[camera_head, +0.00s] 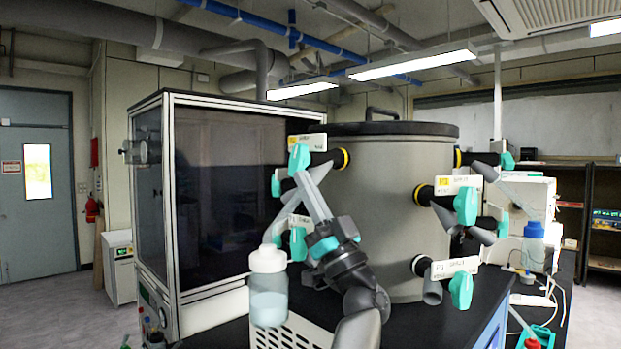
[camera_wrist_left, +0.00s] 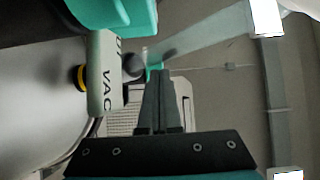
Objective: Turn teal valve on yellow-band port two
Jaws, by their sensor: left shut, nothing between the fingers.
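The grey drum (camera_head: 385,220) carries several ports with black stems, yellow bands and teal valves. The upper-left teal valve (camera_head: 299,158) stands beside a white label with a yellow patch. On the right are a teal valve (camera_head: 466,205) by a yellow-patched label (camera_head: 458,184) and a lower teal valve (camera_head: 461,290). The port numbers are too small to read surely. My left gripper (camera_head: 308,182) is shut and empty, its tips just below the upper-left valve. In the left wrist view, the shut fingers (camera_wrist_left: 160,74) point past a teal valve (camera_wrist_left: 112,12) and a label reading VAC (camera_wrist_left: 107,75). My right gripper is not seen.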

